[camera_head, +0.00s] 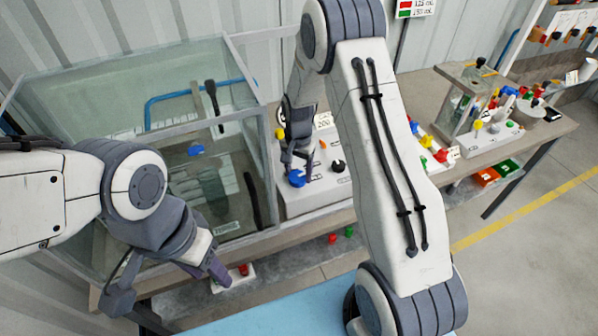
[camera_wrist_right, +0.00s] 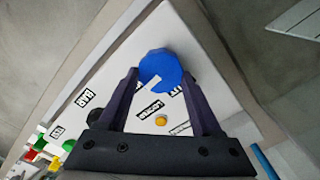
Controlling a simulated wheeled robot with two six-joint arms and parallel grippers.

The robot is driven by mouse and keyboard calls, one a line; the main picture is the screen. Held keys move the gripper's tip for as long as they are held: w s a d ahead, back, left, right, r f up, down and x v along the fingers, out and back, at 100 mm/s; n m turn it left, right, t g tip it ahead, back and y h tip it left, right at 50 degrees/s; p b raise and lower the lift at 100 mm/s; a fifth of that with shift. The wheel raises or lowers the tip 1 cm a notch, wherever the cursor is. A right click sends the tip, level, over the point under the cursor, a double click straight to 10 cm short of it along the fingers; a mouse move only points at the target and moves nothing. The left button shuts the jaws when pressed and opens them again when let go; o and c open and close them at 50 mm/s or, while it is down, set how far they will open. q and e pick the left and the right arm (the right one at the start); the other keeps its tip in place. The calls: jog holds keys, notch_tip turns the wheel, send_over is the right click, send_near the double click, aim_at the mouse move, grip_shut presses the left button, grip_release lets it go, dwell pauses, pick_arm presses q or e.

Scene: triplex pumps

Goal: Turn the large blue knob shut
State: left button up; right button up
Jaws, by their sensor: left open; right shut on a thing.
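The large blue knob (camera_head: 297,179) is on the front of a white panel box (camera_head: 318,200) on the bench. In the right wrist view the blue knob (camera_wrist_right: 160,66) is round with a pale pointer mark, and it sits between my right gripper's fingertips (camera_wrist_right: 160,76). My right gripper (camera_head: 296,166) is shut on the knob from above, partly hidden by its own wrist in the head view. My left gripper (camera_head: 168,290) is open and empty, its fingers wide apart, low in front of the glass enclosure.
A glass enclosure (camera_head: 262,140) stands left of the panel, with a smaller blue knob (camera_head: 196,150) seen at it. A black knob (camera_head: 338,166) is right of the held knob. A light blue surface (camera_head: 270,315) is below.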

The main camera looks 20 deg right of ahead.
jog(key=n, duration=0.4)
jog(key=shift+w+a+b, duration=0.1)
jog(key=shift+b, duration=0.3)
jog(key=n, duration=0.4)
jog(key=shift+a+n+b, duration=0.1)
jog(key=shift+n+b, duration=0.2)
jog(key=shift+b, duration=0.05)
jog(key=n, duration=0.4)
jog(key=shift+a, duration=0.1)
jog(key=shift+a+n+b, duration=0.1)
jog(key=shift+n+b, duration=0.35)
jog(key=shift+n, duration=1.75)
jog(key=shift+r, duration=0.1)
jog(key=o, duration=1.4)
